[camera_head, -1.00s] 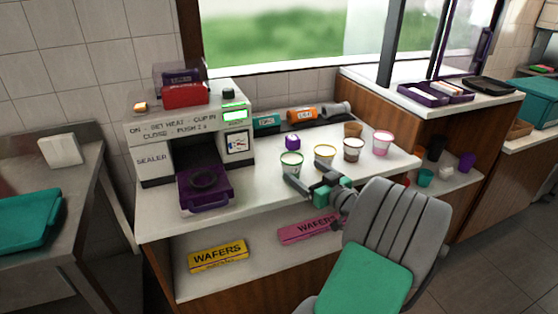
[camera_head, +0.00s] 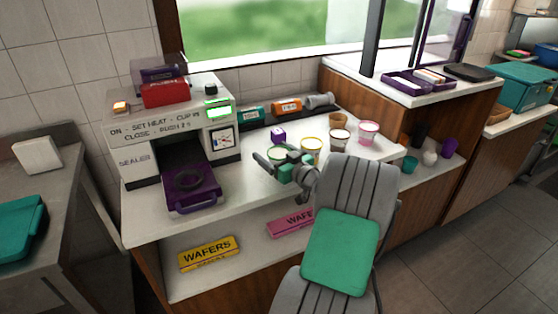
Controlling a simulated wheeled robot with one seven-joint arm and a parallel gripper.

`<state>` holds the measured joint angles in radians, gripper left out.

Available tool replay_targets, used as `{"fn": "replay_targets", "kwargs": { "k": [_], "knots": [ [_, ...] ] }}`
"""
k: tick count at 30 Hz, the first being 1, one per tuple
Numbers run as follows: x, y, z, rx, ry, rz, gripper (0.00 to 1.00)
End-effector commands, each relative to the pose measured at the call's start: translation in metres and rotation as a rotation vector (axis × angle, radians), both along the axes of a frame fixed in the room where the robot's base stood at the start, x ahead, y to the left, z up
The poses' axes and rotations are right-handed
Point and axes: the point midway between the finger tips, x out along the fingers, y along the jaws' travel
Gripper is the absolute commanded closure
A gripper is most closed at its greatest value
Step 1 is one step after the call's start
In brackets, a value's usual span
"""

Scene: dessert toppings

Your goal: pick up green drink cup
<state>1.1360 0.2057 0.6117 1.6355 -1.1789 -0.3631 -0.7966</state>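The green drink cup, a pale cup with a green rim (camera_head: 278,150), stands on the white counter (camera_head: 238,178), in the row of cups in front of the window. Its lower part is hidden behind my gripper. My gripper (camera_head: 274,156) is just in front of the cup, its fingers apart and pointing toward it. The fingers look open, with nothing clearly held. I cannot tell whether a finger touches the cup.
A yellow-rimmed cup (camera_head: 311,145) stands close to the right. A brown-rimmed cup (camera_head: 340,137), a pink cup (camera_head: 368,131) and a tan cup (camera_head: 338,120) are beyond it. The sealer (camera_head: 180,140) stands left.

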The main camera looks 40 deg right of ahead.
Motion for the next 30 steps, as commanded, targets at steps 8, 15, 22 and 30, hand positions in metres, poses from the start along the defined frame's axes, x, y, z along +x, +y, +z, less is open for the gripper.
{"fn": "replay_targets", "kwargs": {
  "k": [8, 15, 22, 30],
  "knots": [
    [0.0002, 0.0007, 0.0000, 0.000, 0.000, 0.001, 0.38],
    [0.0001, 0.0008, -0.0001, 0.001, 0.000, 0.001, 0.58],
    [0.0001, 0.0008, -0.0002, 0.001, 0.000, 0.001, 0.76],
    [0.0001, 0.0007, 0.0004, 0.000, -0.001, 0.001, 0.84]
  ]
}}
